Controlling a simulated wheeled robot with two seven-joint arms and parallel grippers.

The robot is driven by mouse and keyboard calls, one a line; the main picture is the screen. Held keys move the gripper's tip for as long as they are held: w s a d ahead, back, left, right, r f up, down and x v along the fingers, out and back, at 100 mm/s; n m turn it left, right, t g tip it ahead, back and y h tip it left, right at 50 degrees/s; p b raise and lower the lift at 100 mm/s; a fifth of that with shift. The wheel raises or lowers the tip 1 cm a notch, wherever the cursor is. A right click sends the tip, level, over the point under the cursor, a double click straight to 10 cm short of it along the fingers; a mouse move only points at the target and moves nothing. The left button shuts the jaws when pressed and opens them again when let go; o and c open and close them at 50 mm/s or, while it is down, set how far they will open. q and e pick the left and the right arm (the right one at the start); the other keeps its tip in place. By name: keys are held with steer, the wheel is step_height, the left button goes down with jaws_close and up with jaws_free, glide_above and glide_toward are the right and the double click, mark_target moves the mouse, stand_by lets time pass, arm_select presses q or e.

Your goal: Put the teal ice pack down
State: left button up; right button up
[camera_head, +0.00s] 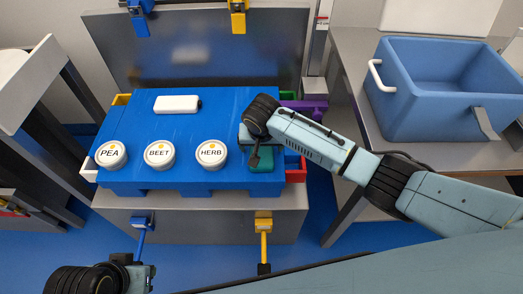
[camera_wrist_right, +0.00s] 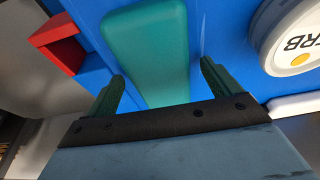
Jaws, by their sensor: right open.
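The teal ice pack (camera_head: 262,161) lies at the right end of the blue slab (camera_head: 232,125), next to the HERB tub (camera_head: 211,152). My right gripper (camera_head: 256,152) is over the pack and hides part of it. In the right wrist view the open fingers (camera_wrist_right: 164,82) stand on either side of the near end of the ice pack (camera_wrist_right: 150,45), with visible gaps. The pack looks flat on the blue surface. My left gripper (camera_head: 147,278) is at the bottom left, away from the slab, its fingers unclear.
The PEA tub (camera_head: 111,155) and BEET tub (camera_head: 159,155) stand along the slab's near edge. A white block (camera_head: 176,104) lies behind them. A blue bin (camera_head: 435,125) with a white handle sits on the right table. Red (camera_head: 296,172) and purple (camera_head: 309,110) parts jut out at the slab's right.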

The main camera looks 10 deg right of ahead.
steer(key=shift+f, duration=0.15)
steer(key=shift+w, duration=0.1)
steer(key=c, duration=1.4)
steer(key=shift+o, duration=0.2)
